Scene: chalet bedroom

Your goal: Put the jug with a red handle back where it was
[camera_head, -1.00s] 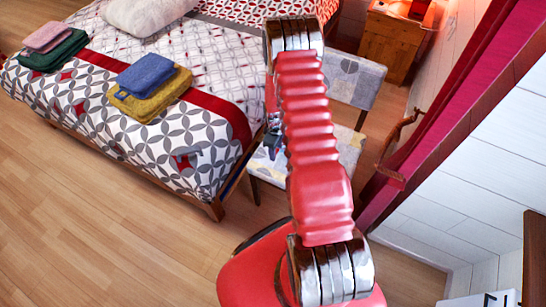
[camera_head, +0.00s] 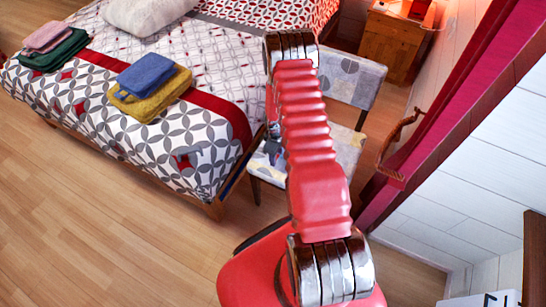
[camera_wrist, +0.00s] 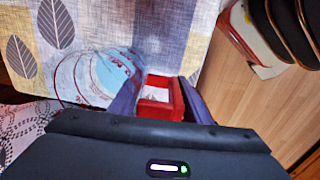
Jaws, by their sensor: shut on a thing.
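The jug is clear, see-through glass (camera_wrist: 92,76) with a red handle (camera_wrist: 158,104), seen in the wrist view. My gripper (camera_wrist: 160,88) is shut on the red handle, one finger on either side of it. The jug's body lies to the left of the fingers, over the patterned chair seat (camera_wrist: 150,22). I cannot tell whether the jug touches the seat. In the head view my arm hides most of the gripper, and the jug cannot be made out clearly.
The chair's backrest (camera_head: 350,78) stands behind my arm. The bed (camera_head: 150,135) is to the left, with folded blue (camera_head: 147,72) and yellow towels (camera_head: 155,98) on it. A white wall (camera_head: 480,165) and a magenta curtain (camera_head: 440,110) bound the right. Wooden floor is free at lower left.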

